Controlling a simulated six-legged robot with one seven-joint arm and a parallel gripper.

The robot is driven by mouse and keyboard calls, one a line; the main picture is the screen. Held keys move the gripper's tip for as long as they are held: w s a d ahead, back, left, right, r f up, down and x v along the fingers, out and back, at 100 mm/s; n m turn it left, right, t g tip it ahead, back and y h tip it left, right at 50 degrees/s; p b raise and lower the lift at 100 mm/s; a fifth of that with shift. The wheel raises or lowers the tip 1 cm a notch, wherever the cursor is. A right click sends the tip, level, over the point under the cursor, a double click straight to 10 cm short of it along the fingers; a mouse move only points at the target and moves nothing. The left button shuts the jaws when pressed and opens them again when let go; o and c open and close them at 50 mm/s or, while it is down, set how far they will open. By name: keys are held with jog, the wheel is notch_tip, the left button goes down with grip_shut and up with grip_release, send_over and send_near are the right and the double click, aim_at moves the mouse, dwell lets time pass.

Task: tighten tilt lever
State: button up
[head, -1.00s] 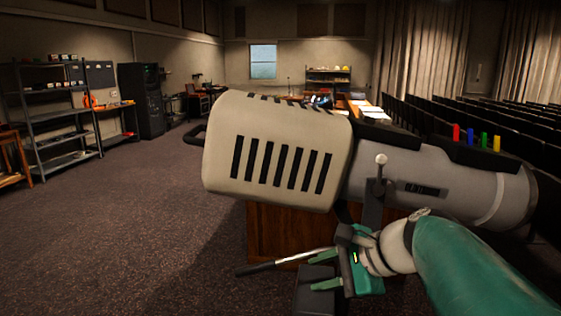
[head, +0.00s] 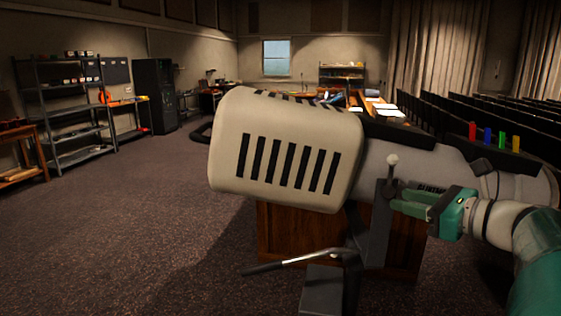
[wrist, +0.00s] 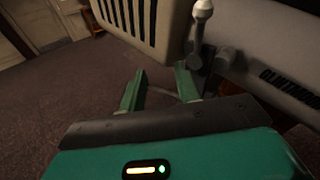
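A small lever with a white ball knob (head: 392,160) stands upright on the dark yoke bracket (head: 377,225) at the side of a large spotlight (head: 285,150). In the wrist view the white knob (wrist: 204,9) is at the top, right of centre. My gripper (head: 400,198) is just below and right of the knob, with its fingers pointing left toward the bracket. In the wrist view its green fingers (wrist: 158,75) are apart with nothing seen held between them. The right finger is close to the lever's base; whether it touches is unclear.
A silver rod with a black grip (head: 290,262) sticks out left below the spotlight. A wooden desk (head: 285,230) stands behind it. Shelves (head: 65,110) line the left wall; the carpet on the left is clear.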

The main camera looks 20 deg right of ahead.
aim_at(391, 171)
jog(key=s+d+r+m+t+h, duration=0.2)
jog(key=d+r+m, duration=0.1)
jog(key=d, duration=0.3)
jog(key=w+a, duration=0.1)
jog(key=w, duration=0.3)
jog(key=w+a, duration=0.1)
jog(key=w, duration=0.4)
jog(key=w+a, duration=0.1)
jog(key=w, duration=0.3)
jog(key=shift+w+f, duration=0.2)
grip_shut()
